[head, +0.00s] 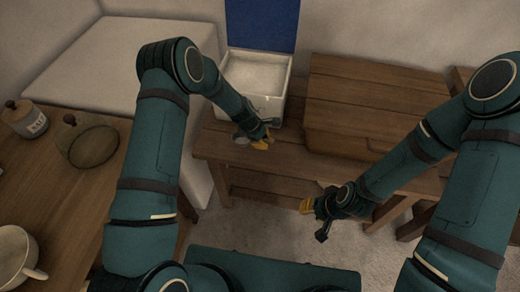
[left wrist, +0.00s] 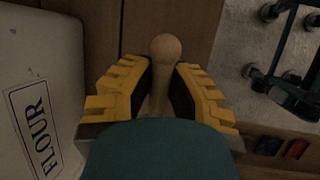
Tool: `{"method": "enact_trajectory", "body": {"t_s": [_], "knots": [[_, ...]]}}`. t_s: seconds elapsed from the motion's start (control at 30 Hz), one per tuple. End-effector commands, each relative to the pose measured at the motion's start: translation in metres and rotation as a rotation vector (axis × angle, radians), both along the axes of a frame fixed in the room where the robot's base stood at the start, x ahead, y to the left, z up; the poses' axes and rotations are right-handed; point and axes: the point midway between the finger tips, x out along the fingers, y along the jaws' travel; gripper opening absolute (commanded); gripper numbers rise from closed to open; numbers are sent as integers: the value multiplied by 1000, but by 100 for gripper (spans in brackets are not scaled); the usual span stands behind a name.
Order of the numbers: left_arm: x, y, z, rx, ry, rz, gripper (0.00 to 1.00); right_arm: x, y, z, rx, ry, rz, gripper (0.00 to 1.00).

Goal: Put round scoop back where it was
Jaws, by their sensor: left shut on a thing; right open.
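The round scoop's pale wooden handle (left wrist: 165,55), with a rounded knob end, stands between the yellow fingers of my left gripper (left wrist: 160,95), which is shut on it. The scoop's bowl cannot be made out clearly. In the head view my left gripper (head: 262,142) is low in front of the white flour bin (head: 277,107), which stands open with its blue lid (head: 262,24) up and white flour inside. The bin's FLOUR label (left wrist: 37,125) shows in the left wrist view. My right gripper (head: 307,206) is open and empty, over the floor in front of the bench.
A wooden chest (head: 375,95) stands right of the bin on a wooden bench (head: 245,150). Bare floor shows before the bench.

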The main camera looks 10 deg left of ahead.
Motion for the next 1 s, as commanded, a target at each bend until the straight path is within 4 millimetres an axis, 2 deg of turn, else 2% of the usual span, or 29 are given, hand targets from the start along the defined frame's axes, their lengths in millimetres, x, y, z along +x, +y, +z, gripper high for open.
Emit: {"method": "enact_trajectory", "body": {"t_s": [0.23,0.43,0.87,0.9,0.93,1.0], "knots": [[0,0,-20,0,0,-1,0,1,0,-5,0,-3,-1,34],[0,0,-46,0,0,0,0,2,0,-12,-1,-6,-1,34],[0,0,-52,0,-1,-2,0,3,0,-16,-1,-8,-2,34],[0,0,-51,0,-1,-2,30,3,0,-15,-1,-8,-2,34],[0,0,-50,0,-1,-2,40,3,0,-15,-1,-8,-2,34],[0,0,-50,0,-1,-2,41,3,0,-15,-1,-8,-2,34]]}}
